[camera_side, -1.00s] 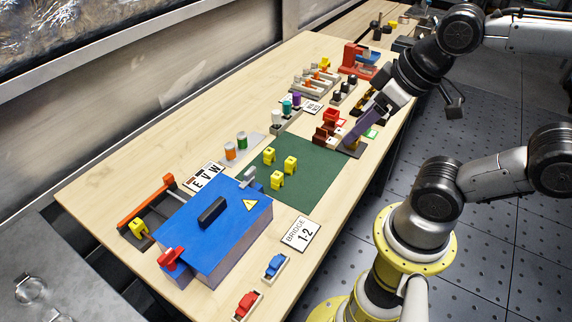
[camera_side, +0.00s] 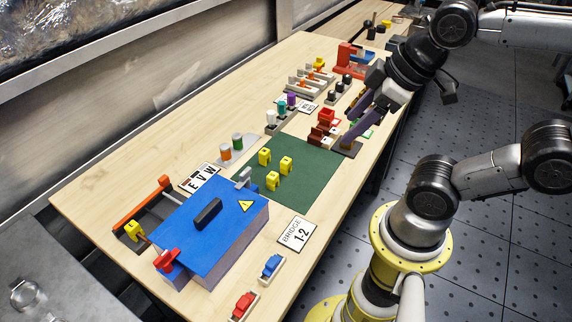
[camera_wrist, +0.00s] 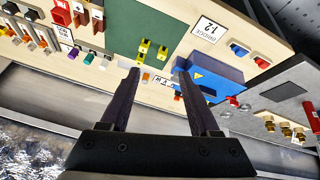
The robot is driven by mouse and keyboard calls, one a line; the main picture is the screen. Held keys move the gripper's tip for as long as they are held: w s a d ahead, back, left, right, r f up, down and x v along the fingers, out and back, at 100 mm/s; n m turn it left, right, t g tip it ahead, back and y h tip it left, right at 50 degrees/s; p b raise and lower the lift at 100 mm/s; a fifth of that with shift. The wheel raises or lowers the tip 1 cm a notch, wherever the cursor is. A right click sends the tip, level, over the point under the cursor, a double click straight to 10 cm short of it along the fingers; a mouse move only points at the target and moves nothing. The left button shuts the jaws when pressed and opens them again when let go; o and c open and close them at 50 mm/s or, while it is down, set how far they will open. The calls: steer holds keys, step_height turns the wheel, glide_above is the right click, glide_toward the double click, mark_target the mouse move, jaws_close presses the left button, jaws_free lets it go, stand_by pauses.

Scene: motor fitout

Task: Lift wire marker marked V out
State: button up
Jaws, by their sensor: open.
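No letter is readable on any wire marker, so I cannot tell which one is marked V. A white card with the letters E V W (camera_side: 200,178) lies left of the green mat. Beside it, an orange-and-white cylinder (camera_side: 225,152) and a green-and-white cylinder (camera_side: 238,141) stand on a grey plate. White (camera_side: 271,118), teal (camera_side: 281,108) and purple (camera_side: 292,100) cylinders stand in a row further back. My gripper (camera_side: 348,117) is open and empty, above the table's right side. In the wrist view its fingers (camera_wrist: 157,73) are spread apart with nothing between them.
The green mat (camera_side: 307,182) bears several yellow blocks (camera_side: 273,181). A blue-lidded box (camera_side: 208,226) stands in front. Red blocks (camera_side: 326,117) stand close to my gripper. Bare wood lies along the table's left side.

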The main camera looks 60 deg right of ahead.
steer(key=w+r+n+g, duration=0.1)
steer(key=w+r+n, duration=0.2)
steer(key=w+n, duration=0.45)
steer(key=n+g, duration=0.4)
steer(key=n, duration=0.3)
glide_above(286, 160)
step_height(286, 160, down, 7)
steer(key=shift+g, duration=0.3)
steer(key=f, duration=0.5)
steer(key=d+f, duration=0.1)
steer(key=f, duration=0.2)
steer(key=shift+w+f, duration=0.25)
steer(key=shift+f, duration=0.65)
steer(key=shift+s+a+f, duration=0.1)
steer(key=shift+a+f, duration=0.05)
steer(key=shift+f, duration=0.7)
steer(key=shift+s+a+f, duration=0.1)
steer(key=shift+a+f, duration=0.1)
steer(key=shift+f, duration=0.7)
steer(key=shift+s+a+f, duration=0.1)
steer(key=shift+a+f, duration=0.05)
steer(key=shift+f, duration=0.7)
steer(key=shift+c, duration=0.3)
jaws_close()
